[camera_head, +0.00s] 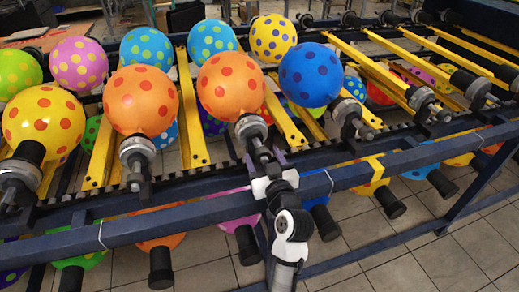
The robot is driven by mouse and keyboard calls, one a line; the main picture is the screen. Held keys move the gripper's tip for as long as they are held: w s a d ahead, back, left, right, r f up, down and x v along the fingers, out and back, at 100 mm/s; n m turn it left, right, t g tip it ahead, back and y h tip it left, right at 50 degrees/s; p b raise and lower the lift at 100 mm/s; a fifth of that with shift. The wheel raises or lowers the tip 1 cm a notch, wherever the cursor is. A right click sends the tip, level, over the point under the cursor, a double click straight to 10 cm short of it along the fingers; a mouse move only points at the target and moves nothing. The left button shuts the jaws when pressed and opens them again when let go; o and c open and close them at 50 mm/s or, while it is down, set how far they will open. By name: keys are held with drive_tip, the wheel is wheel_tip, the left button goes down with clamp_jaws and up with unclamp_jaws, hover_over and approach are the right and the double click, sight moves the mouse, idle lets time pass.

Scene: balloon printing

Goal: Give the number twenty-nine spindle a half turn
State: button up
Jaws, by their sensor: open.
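Spindles with dark shafts and silver collars line the near side of the rack, several bearing polka-dotted balloons. No number is readable, so I cannot tell which spindle is twenty-nine. My gripper (270,162) is open, at the near end of the spindle (252,130) that carries the right-hand orange balloon (231,85) with red dots. Its fingers are near that spindle's shaft; I cannot tell whether they touch it. My white wrist and arm reach up from the bottom of the picture.
A left-hand orange balloon (140,100) and a blue balloon (310,75) flank this spindle on neighbouring spindles. More balloons hang beneath the rack. Yellow bars (190,110) run between the spindles. Tiled floor (440,255) is free at lower right.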

drive_tip(key=shift+w+a, duration=0.1)
drive_tip(key=shift+w, duration=0.2)
drive_tip(key=shift+c, duration=0.4)
drive_tip(key=c, duration=0.9)
drive_tip(key=shift+m, duration=0.4)
drive_tip(key=m+p, duration=0.1)
drive_tip(key=m, duration=0.1)
drive_tip(key=shift+r+m, duration=0.15)
drive_tip(key=shift+m, duration=0.25)
drive_tip(key=shift+m+p, duration=0.55)
drive_tip(key=shift+m, duration=1.25)
